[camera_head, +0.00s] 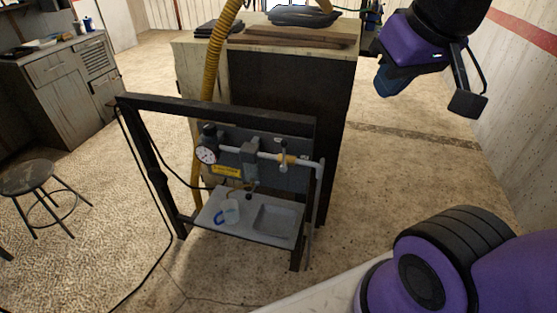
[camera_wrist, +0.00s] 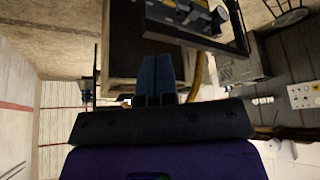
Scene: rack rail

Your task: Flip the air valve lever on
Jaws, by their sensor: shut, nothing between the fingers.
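The air valve (camera_head: 287,160) is a small brass-coloured fitting at the right part of a light grey pipe (camera_head: 268,155) on the rack's panel. A small grey piece, seemingly its lever, stands about upright there; its exact setting is too small to tell. My gripper (camera_head: 390,88) is high at the upper right in the head view, well apart from the valve and to its right. Its blue fingers (camera_wrist: 161,72) are together and empty in the wrist view. The panel (camera_wrist: 195,18) shows at the top of the wrist view, but I cannot make out the lever there.
A dark rack frame (camera_head: 215,106) surrounds the panel, with a round gauge (camera_head: 206,155) and a lower shelf (camera_head: 247,209) holding a tray (camera_head: 276,221) and a mug (camera_head: 231,210). A cabinet (camera_head: 285,85) and yellow hose (camera_head: 212,70) stand behind. The floor right of the rack is clear.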

